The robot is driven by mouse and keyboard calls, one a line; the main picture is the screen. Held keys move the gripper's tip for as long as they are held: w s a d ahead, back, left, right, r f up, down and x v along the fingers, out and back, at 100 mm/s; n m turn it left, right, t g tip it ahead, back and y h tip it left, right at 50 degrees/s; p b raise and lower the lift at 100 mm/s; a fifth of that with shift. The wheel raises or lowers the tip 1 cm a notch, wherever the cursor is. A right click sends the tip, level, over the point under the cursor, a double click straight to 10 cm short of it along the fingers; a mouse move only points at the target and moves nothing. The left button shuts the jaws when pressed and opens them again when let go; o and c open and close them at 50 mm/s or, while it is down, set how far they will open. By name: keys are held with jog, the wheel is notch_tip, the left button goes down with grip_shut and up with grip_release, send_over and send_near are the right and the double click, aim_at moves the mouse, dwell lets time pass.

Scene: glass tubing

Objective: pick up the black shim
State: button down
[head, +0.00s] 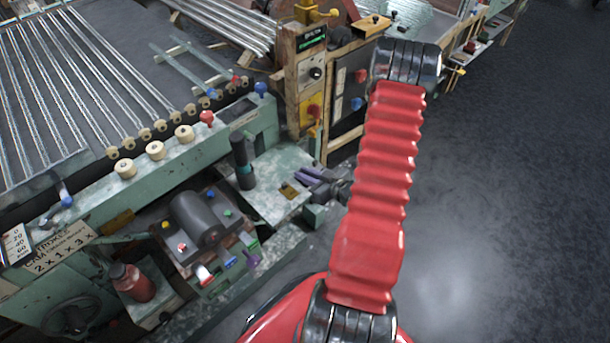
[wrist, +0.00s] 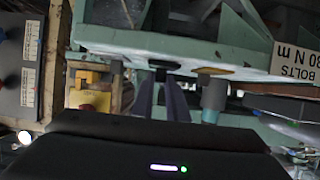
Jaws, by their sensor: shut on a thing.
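The black shim (wrist: 163,65) is a small dark flat piece at the tips of my gripper (wrist: 161,80) in the wrist view. The two dark purplish fingers are shut on it, and they hide part of it. In the head view my gripper (head: 304,178) reaches left over the pale speckled shelf (head: 262,203) of the green machine. The shim cannot be made out clearly there. I cannot tell whether it still touches the shelf.
A brass-coloured flat piece (head: 289,190) lies on the shelf close to the fingers; it also shows in the wrist view (wrist: 213,71). A dark upright cylinder (head: 242,162) stands left. A wooden-framed control panel (head: 312,85) rises behind. Open floor (head: 490,220) lies right.

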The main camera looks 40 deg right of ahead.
notch_tip(320, 180, up, 10)
dwell(0.6)
jog(key=shift+f, duration=0.1)
dwell(0.5)
